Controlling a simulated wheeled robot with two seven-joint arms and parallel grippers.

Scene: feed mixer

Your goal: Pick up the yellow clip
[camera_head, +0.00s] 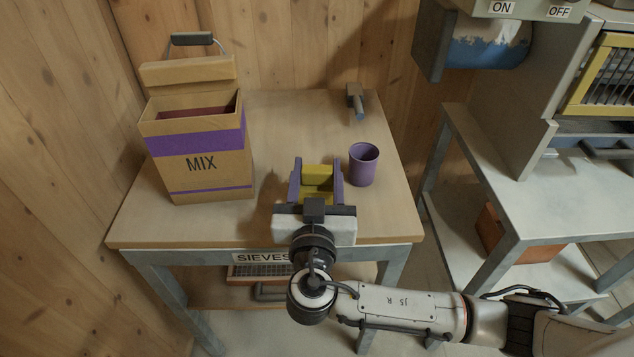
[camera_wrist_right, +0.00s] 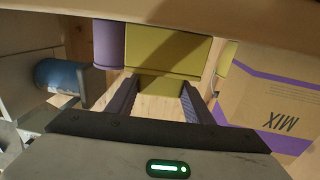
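The yellow clip (camera_head: 319,172) is on the wooden table, seen between the two purple fingers of my right gripper (camera_head: 317,165) in the head view. In the right wrist view the clip (camera_wrist_right: 165,52) is a wide yellow block with a narrower yellow part nearer the fingers. My right gripper (camera_wrist_right: 159,82) is open, its fingers spread to either side of that narrower part. I cannot tell whether the fingers touch the clip. My left gripper is not in view.
A purple cup (camera_head: 363,165) stands just right of the clip. The MIX box (camera_head: 200,160) with its raised lid stands at the left. A grey tool (camera_head: 355,101) lies at the back. The table (camera_head: 290,115) is bare behind the clip. A metal bench (camera_head: 540,185) stands to the right.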

